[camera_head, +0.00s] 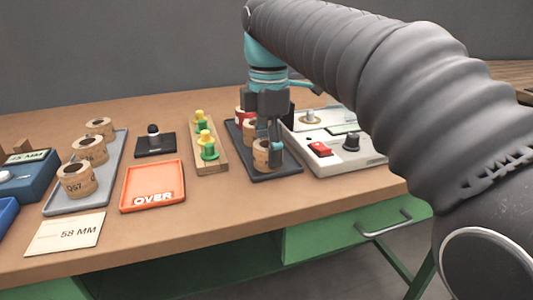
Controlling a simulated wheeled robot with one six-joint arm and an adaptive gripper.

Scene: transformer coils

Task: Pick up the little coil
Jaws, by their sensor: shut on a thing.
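My gripper (272,148) points down at the dark tray (285,171) right of the table's middle. Its fingers are shut on the front coil (261,160), a small tan coil at the near end of that tray. I cannot tell whether the coil touches the tray or is just above it. Another tan coil (249,130) stands behind it, partly hidden by the gripper. A coil with red on it (240,112) is at the back of the tray. Larger-looking tan coils stand in a row on the grey tray (112,165) at left, the front one (76,180) marked.
A grey instrument box (345,163) with a red switch stands close right of the dark tray. A wooden rack with green and yellow pieces (207,150) is close left. An orange OVER tray (150,190), a 58 MM card (65,235) and a blue gauge (28,178) lie further left.

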